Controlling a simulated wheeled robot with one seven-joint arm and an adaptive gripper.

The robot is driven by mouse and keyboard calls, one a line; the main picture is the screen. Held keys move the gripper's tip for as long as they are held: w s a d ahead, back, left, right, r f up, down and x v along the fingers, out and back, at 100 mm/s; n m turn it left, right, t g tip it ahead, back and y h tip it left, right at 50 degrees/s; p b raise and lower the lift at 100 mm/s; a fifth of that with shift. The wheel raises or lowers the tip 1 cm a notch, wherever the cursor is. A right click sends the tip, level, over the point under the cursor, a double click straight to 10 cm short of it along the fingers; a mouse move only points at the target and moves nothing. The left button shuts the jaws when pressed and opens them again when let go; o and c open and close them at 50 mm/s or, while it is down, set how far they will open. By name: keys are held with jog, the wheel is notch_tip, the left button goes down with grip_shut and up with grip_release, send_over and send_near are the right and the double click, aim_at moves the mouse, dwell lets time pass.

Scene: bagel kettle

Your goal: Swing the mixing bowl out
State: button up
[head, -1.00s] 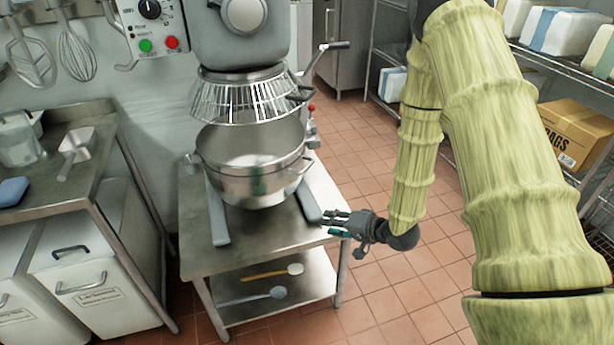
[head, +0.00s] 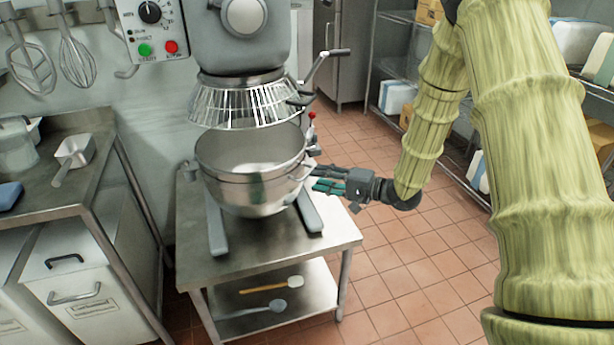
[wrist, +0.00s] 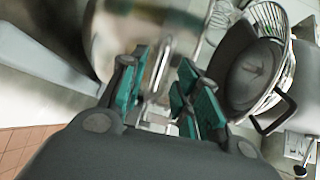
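The steel mixing bowl (head: 250,185) sits under the mixer head (head: 241,35), between the two legs of the mixer's stand. A wire bowl guard (head: 243,103) is above its rim. A side handle (head: 301,172) is on the bowl's right. My gripper (head: 322,180) is at that handle, coming from the right. In the wrist view the teal-padded fingers (wrist: 165,95) are apart, with the bowl's shiny wall (wrist: 135,40) ahead and a thin metal bar between the fingers. I cannot tell whether they touch the bar.
A crank lever (head: 330,55) and a red-knobbed lever (head: 312,118) stick out near the bowl's right side. The steel table (head: 290,250) has two utensils on its lower shelf. A counter (head: 90,185) stands left; open floor (head: 400,270) lies right.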

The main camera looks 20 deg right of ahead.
aim_at(307, 174)
jog(key=shift+x, duration=2.55)
grip_shut()
